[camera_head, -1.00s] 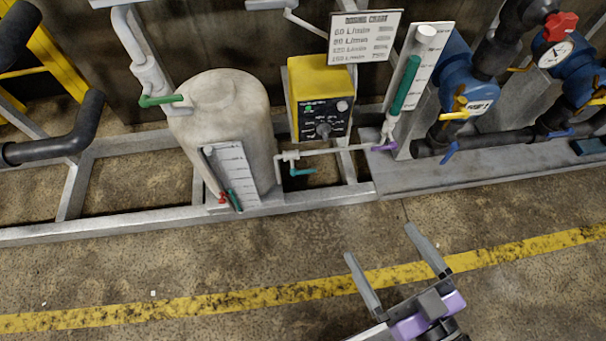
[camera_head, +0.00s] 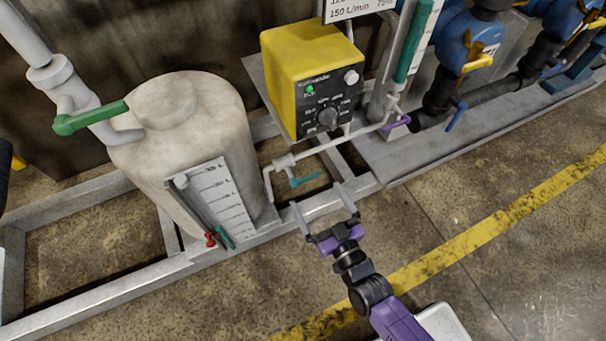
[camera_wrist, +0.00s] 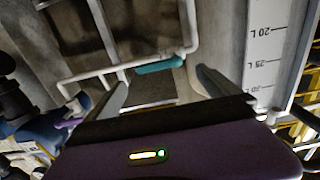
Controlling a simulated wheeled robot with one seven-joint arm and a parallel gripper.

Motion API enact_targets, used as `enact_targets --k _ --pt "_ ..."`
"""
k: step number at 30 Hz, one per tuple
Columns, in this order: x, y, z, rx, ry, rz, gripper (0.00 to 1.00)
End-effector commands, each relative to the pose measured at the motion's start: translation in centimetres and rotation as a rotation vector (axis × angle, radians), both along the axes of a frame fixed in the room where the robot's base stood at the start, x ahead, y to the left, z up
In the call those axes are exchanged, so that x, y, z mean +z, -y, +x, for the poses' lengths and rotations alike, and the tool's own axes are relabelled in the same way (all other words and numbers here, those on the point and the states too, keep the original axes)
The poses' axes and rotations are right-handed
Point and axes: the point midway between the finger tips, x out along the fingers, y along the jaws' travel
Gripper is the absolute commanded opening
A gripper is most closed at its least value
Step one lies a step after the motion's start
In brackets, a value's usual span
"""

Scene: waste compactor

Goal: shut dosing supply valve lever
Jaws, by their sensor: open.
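A teal valve lever (camera_head: 305,180) sits on the thin white pipe at the foot of the beige tank, below the yellow pump. It sticks out to the right from its valve, roughly level. The same lever shows in the wrist view (camera_wrist: 160,66), ahead and between my fingers. My gripper (camera_head: 318,196) is open and empty, with its fingertips just in front of the lever; it also shows in the wrist view (camera_wrist: 160,78). I see no contact with the lever, though the exact gap is hard to judge.
The beige tank (camera_head: 205,125) with a scale stands left. The yellow pump (camera_head: 310,70) is above. A green lever (camera_head: 90,118) is at upper left and a purple lever (camera_head: 396,123) is to the right. A grey frame rail (camera_head: 150,275) runs along the floor.

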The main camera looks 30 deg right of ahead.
Motion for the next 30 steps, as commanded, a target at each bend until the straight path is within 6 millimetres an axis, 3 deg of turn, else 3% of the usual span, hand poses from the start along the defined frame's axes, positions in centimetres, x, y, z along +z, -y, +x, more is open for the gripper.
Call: enact_targets --k 15,27,30 --pt "0.0 0.0 6.8 0.001 0.003 -0.004 1.0" --pt "0.1 0.0 7.6 0.001 0.002 -0.004 1.0" --pt "0.1 0.0 7.6 0.001 0.002 -0.004 0.8"
